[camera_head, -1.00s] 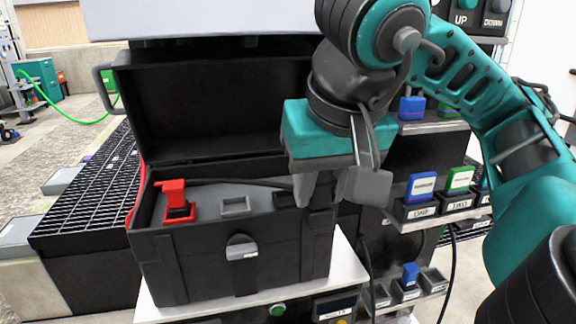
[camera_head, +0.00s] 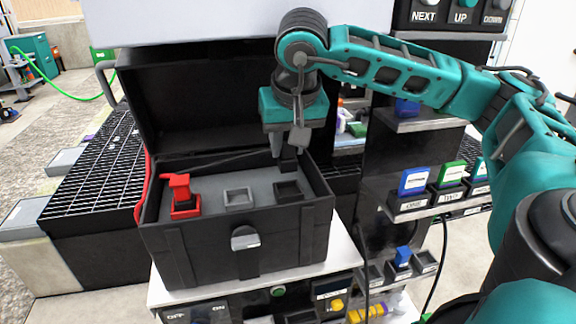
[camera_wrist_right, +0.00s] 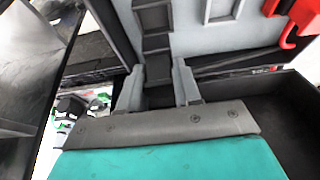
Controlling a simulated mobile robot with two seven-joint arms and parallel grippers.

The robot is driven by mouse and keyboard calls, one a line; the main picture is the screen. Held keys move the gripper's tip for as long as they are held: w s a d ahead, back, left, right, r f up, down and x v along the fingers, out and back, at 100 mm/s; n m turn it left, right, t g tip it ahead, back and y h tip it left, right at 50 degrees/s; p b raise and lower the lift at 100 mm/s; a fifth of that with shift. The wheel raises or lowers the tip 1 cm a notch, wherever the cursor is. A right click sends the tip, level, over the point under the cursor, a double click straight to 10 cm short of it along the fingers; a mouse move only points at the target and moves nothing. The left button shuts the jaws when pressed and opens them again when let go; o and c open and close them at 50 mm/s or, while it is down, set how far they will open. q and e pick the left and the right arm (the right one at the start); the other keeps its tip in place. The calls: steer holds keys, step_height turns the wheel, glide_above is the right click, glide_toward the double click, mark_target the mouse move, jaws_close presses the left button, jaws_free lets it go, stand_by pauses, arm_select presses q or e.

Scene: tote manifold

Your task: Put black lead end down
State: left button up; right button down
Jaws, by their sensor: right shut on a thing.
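The open black case (camera_head: 200,250) holds a grey panel (camera_head: 215,208). The panel has an empty grey socket (camera_head: 238,197), an empty black socket (camera_head: 287,190) and a red socket with a red lead end (camera_head: 180,188) in it. My right gripper (camera_head: 283,150) is over the back right of the case, shut on the black lead end (camera_head: 289,162). The lead end is held behind the black socket and apart from it. In the right wrist view the black lead end (camera_wrist_right: 158,70) shows between the fingers. My left gripper is not in view.
The raised lid (camera_head: 190,115) stands behind the panel. A rack with a blue block (camera_head: 414,180) and a green block (camera_head: 452,172) is at the right. The case sits on a white shelf (camera_head: 345,262). A black grating (camera_head: 95,175) lies at the left.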

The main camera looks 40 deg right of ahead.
mark_target(289, 160)
steer(key=shift+f, duration=2.65)
steer(key=shift+b, duration=0.3)
steer(key=shift+s+f, duration=0.1)
steer(key=shift+f, duration=0.1)
steer(key=c, duration=0.8)
jaws_free()
steer(key=shift+r, duration=0.15)
steer(key=shift+r, duration=0.25)
steer(key=p+v, duration=0.1)
steer(key=v, duration=1)
steer(key=shift+s+a+r, duration=0.1)
steer(key=shift+s+r, duration=0.1)
steer(key=shift+r, duration=0.05)
